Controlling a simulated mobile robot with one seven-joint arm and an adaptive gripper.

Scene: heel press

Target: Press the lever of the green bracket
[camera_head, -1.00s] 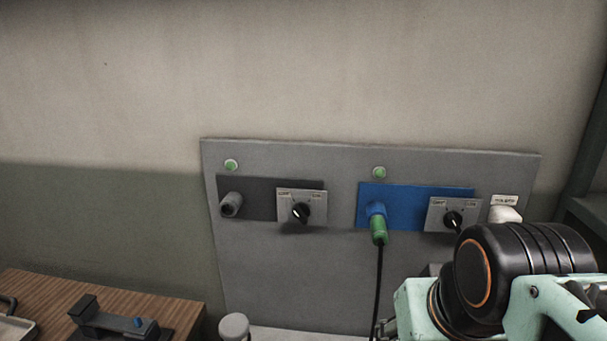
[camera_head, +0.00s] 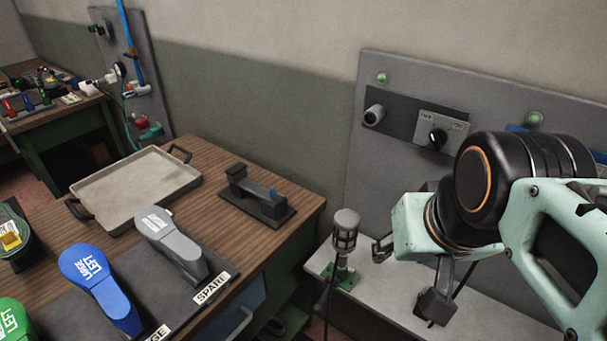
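No lever is clearly seen on a part plainly recognisable as the green bracket. A green lever-shaped tool (camera_head: 14,322) shows at the bottom left, cut off by the frame edge. A small green base (camera_head: 341,277) also sits on the grey ledge, under a grey caged piece (camera_head: 344,236) with a black cable. I cannot tell which is the green bracket. My gripper (camera_head: 437,304) hangs over the ledge at the right, apart from both green things.
The wooden table (camera_head: 222,160) holds a grey tray (camera_head: 135,188), a dark fixture (camera_head: 257,198), and blue (camera_head: 98,287) and grey (camera_head: 172,245) lever-shaped tools. A grey wall panel (camera_head: 400,75) stands behind the ledge (camera_head: 385,297). Another bench (camera_head: 75,118) stands far left.

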